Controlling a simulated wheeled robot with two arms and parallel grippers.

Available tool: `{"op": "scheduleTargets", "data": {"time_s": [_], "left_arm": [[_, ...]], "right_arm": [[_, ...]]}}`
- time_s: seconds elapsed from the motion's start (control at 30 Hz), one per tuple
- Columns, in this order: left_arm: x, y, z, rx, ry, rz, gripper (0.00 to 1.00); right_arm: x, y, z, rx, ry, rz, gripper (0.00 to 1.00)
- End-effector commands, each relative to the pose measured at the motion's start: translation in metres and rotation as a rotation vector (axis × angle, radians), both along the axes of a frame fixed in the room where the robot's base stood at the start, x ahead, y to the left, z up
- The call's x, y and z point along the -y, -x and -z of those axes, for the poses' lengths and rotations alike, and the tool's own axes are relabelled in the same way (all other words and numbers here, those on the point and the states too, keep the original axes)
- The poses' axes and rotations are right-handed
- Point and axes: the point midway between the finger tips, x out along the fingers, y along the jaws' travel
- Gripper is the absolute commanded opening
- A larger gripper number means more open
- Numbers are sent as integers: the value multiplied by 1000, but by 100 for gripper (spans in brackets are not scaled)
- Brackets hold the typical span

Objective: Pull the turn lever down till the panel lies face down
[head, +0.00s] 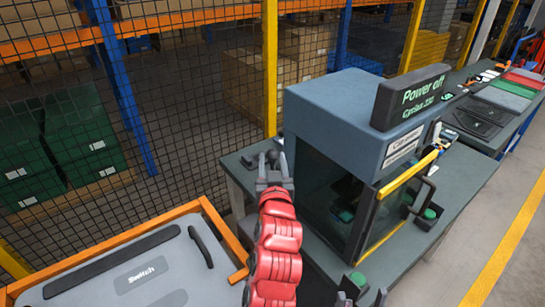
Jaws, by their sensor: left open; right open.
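A grey panel (175,273) marked "Switch" lies in an orange frame (222,228) at the lower left, its lettered face up. It carries a long dark bar (112,262) and a shorter dark bar (201,247) near its right edge. The shorter bar looks like the turn lever, but I cannot tell for sure. My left gripper (268,162), on the red arm, is open and empty, beyond and to the right of the panel, apart from both bars. My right gripper (366,291) is open at the bottom edge, partly cut off, far right of the panel.
A blue-grey machine (315,112) with a "Power off" sign (411,96) and a yellow-edged door (408,174) stands on a dark bench (465,172), close right of my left gripper. A mesh fence (190,95) runs behind. Open floor (500,240) lies at the right.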

Motion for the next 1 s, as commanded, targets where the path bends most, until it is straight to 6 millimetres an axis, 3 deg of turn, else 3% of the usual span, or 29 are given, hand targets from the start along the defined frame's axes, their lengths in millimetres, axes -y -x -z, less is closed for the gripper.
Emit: {"op": "scheduleTargets", "data": {"time_s": [0.3, 0.6, 1.0], "left_arm": [[0, -3, 0, 2, 1, 0, 48], [0, -3, -1, 4, 1, 0, 0], [-1, -2, -6, 15, 1, 0, 0]], "right_arm": [[0, 0, -1, 0, 0, 0, 76], [0, 0, -1, 0, 0, 0, 76], [0, 0, -1, 0, 0, 0, 76]]}}
